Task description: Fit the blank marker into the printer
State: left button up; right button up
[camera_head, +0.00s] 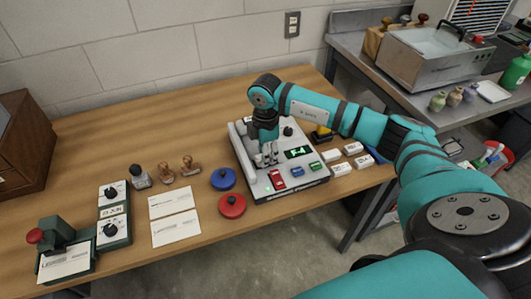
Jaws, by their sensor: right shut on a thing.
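The printer (301,182) is a light flat machine with a dark base, a small green-lit display (298,152) and red, blue and green parts on its top. It sits near the right end of the wooden table. My right gripper (266,160) points down over the printer's top, left of the display. It is shut on what I take to be the blank marker; the piece is small and mostly hidden by the fingers. I cannot tell whether it touches the printer. My left gripper is not in view.
Several white blocks (341,169) lie right of the printer. A blue disc (223,179) and red disc (232,205) lie left of it, with papers (175,228), stamps (190,166) and a dial box (114,212) farther left. The table's back left is clear.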

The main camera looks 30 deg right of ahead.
jog(key=shift+f, duration=0.45)
jog(key=o, duration=1.1)
jog(key=shift+r, duration=0.15)
notch_tip(320, 180, up, 12)
jog(key=shift+f, duration=0.1)
